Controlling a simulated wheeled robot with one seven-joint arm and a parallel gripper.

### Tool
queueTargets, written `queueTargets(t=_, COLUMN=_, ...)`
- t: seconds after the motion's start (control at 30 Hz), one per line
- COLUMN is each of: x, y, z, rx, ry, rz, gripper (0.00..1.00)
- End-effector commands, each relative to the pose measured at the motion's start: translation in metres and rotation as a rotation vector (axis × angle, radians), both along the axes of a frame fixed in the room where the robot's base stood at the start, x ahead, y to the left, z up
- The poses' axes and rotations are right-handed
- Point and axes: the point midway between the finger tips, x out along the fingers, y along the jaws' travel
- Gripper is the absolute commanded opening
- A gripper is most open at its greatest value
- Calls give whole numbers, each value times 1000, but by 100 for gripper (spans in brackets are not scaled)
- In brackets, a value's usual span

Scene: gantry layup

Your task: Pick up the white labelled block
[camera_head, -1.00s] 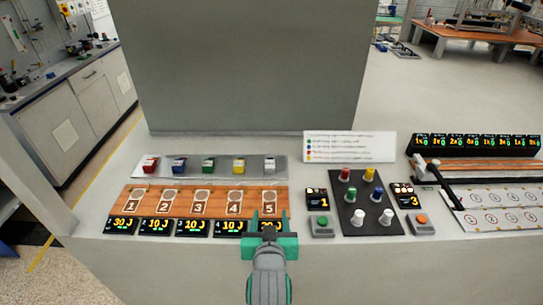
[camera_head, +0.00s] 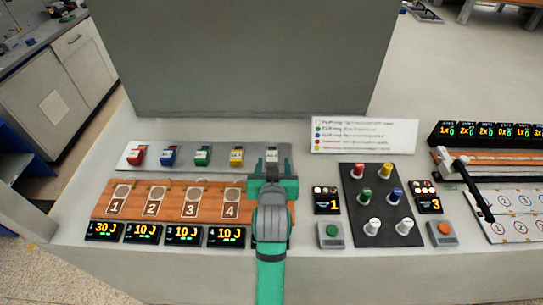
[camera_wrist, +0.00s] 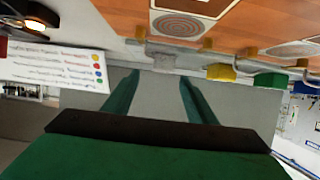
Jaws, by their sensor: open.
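The white labelled block (camera_head: 272,154) stands at the right end of a row of coloured blocks on a grey strip. My gripper (camera_head: 271,167) is open and empty, with its fingers pointing at this block from the near side. In the wrist view, a pale grey-white block (camera_wrist: 165,62) shows just beyond and between the two green fingertips (camera_wrist: 157,76). I cannot tell whether the fingers reach around it. My gripper hides the block's lower part in the head view.
Red (camera_head: 137,155), blue (camera_head: 169,155), green (camera_head: 203,155) and yellow (camera_head: 236,156) blocks stand to the left. A wooden board (camera_head: 173,188) with numbered circles lies in front. A dark panel with coloured knobs (camera_head: 381,235) is at right. A grey wall (camera_head: 240,60) rises behind.

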Motion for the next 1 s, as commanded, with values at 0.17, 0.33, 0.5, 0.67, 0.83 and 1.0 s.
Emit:
queueTargets(t=0.17, x=10, y=0, z=-4, rx=1, ry=0, rz=-1, gripper=52)
queueTargets(t=0.33, x=27, y=6, z=-15, rx=0, ry=1, rz=5, gripper=52)
queueTargets(t=0.5, x=47, y=11, z=-24, rx=1, ry=1, rz=9, gripper=52)
queueTargets(t=0.67, x=54, y=9, z=-26, rx=0, ry=-1, rz=6, gripper=52)
queueTargets(t=0.83, x=54, y=7, z=-27, rx=1, ry=-1, rz=4, gripper=52)
queueTargets(t=1.0, x=54, y=6, z=-27, rx=0, ry=-1, rz=3, gripper=16)
